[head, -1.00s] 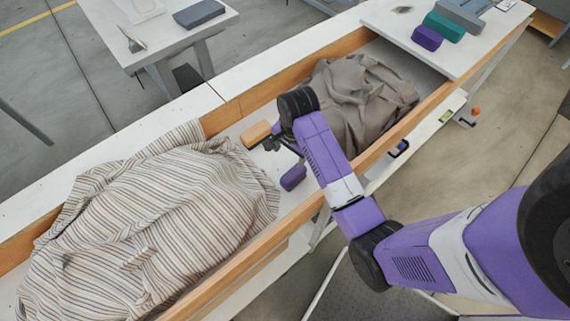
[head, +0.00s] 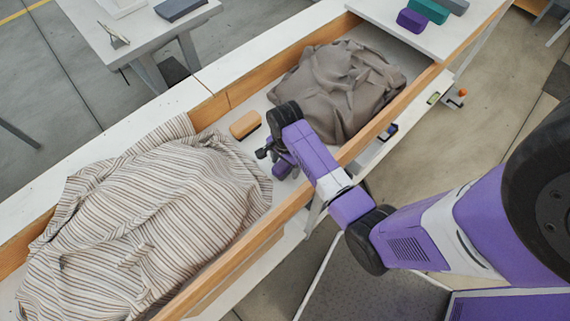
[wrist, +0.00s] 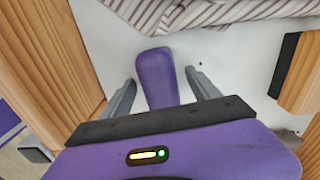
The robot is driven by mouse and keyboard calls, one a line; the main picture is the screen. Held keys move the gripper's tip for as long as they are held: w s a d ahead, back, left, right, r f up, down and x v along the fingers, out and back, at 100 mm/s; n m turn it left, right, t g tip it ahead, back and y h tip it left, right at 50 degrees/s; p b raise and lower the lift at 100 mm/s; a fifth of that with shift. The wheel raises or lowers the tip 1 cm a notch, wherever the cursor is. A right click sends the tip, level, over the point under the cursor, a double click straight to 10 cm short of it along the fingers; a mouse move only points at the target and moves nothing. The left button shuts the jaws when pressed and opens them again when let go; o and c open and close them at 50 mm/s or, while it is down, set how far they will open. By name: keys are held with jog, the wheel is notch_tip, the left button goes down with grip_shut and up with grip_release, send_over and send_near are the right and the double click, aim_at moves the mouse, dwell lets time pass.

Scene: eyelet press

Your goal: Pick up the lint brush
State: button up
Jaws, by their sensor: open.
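A purple, rounded, handle-like object (wrist: 157,75) lies on the white trough floor. It also shows in the head view (head: 284,165), partly covered by my wrist. A tan wooden block with a black underside (head: 245,124) lies beside it, and also at the right of the wrist view (wrist: 300,75). I cannot tell for sure which of the two is the lint brush. My gripper (wrist: 160,80) is open, with one finger on each side of the purple object and a gap to each. The purple object's near end is hidden under my gripper's palm.
A striped cloth (head: 150,220) fills the trough's left part and a grey-brown cloth (head: 335,90) its right part. Wooden side rails (head: 240,262) line the trough. Purple (head: 411,20) and teal (head: 427,11) blocks stand on the far white surface.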

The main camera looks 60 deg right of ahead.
jog(key=shift+c, duration=0.2)
jog(key=c, duration=1.5)
jog(key=shift+o, duration=0.2)
jog(key=shift+r, duration=0.2)
